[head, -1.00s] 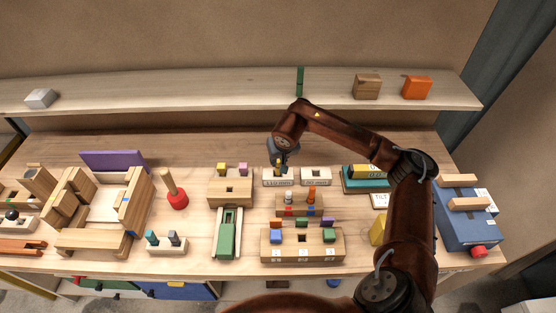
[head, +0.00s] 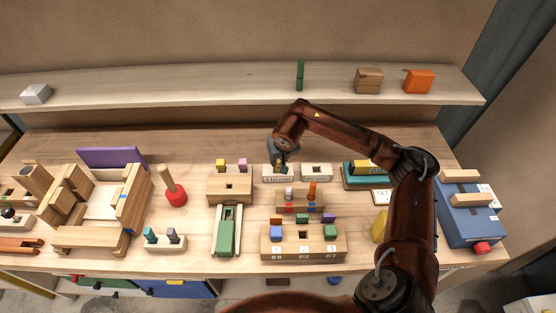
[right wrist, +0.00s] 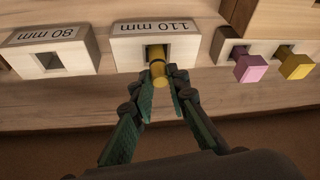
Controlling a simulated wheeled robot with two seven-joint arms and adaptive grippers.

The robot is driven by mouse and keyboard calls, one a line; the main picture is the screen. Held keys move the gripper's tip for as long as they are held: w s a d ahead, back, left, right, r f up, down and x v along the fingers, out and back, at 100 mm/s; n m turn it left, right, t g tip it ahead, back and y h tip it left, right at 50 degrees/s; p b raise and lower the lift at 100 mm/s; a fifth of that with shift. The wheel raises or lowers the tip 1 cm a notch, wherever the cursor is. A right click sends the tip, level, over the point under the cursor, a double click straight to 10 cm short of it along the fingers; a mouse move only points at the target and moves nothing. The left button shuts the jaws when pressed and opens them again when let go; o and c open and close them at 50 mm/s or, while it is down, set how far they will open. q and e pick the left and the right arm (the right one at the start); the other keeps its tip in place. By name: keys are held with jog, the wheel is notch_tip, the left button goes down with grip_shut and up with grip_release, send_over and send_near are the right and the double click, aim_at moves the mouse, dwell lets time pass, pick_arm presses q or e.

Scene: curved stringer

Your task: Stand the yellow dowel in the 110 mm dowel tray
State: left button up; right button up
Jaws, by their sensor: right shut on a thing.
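The yellow dowel (right wrist: 157,61) is between the fingertips of my right gripper (right wrist: 160,84) in the right wrist view, and the gripper is shut on it. The dowel's far end is at the square hole of the 110 mm dowel tray (right wrist: 125,51) and seems to reach into it; how deep I cannot tell. In the head view the right gripper (head: 282,167) is low over the same pale tray (head: 270,178), and the dowel is mostly hidden there. My left gripper is not in view.
The 80 mm tray (head: 316,172) stands just right of the 110 mm tray. Bare table lies behind the trays.

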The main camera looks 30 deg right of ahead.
jog(key=shift+f, duration=0.4)
jog(key=o, duration=0.9)
jog(key=shift+r, duration=0.15)
jog(key=v, duration=1.1)
jog(key=shift+s+r, duration=0.2)
jog(key=shift+r, duration=0.15)
jog(key=shift+a, duration=0.1)
